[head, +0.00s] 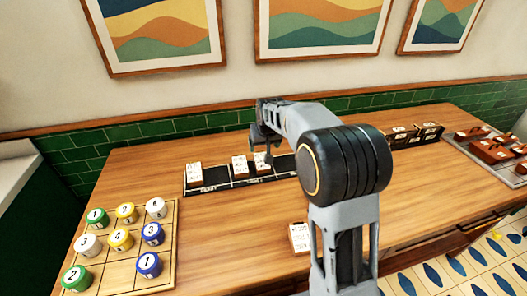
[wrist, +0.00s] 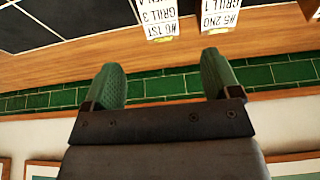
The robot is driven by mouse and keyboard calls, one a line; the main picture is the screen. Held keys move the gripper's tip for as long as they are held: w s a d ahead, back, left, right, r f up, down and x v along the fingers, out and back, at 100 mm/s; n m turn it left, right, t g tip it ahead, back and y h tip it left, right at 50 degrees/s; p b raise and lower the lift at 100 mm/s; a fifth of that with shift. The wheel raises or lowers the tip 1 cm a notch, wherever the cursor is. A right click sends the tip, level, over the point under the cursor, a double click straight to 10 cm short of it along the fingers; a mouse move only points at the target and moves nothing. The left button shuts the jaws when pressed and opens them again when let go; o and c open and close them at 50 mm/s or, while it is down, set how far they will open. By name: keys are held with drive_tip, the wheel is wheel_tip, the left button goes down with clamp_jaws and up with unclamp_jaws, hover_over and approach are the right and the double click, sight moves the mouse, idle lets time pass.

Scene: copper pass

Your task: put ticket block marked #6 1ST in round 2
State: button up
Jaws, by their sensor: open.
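My gripper (head: 264,150) is open above the black rail (head: 215,186), near its white ticket blocks. In the wrist view its green fingertips (wrist: 163,80) are apart with nothing between them. A ticket block (wrist: 161,18) there reads 1ST and GRILL 3; its number is cut and hard to read. Beside it a block (wrist: 221,14) reads #5 2ND, GRILL 1. In the head view, white ticket blocks stand at the rail's left (head: 194,175) and middle (head: 239,166), with one close to my gripper (head: 262,163). Another block (head: 299,238) sits nearer me. Their head-view print is too small to read.
A wooden grid board (head: 120,272) with several numbered green, white, yellow and blue round pieces lies at the left. Dark holders (head: 415,136) stand at the back right, and a tray (head: 492,168) with brown pieces lies far right. Green tiles (head: 130,131) line the wall behind.

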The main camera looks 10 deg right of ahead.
drive_tip(key=s+r, duration=0.1)
drive_tip(key=s, duration=2.7)
drive_tip(key=shift+s+r+g, duration=0.2)
drive_tip(key=shift+s+g, duration=0.1)
drive_tip(key=shift+a, duration=0.1)
drive_tip(key=shift+c, duration=0.5)
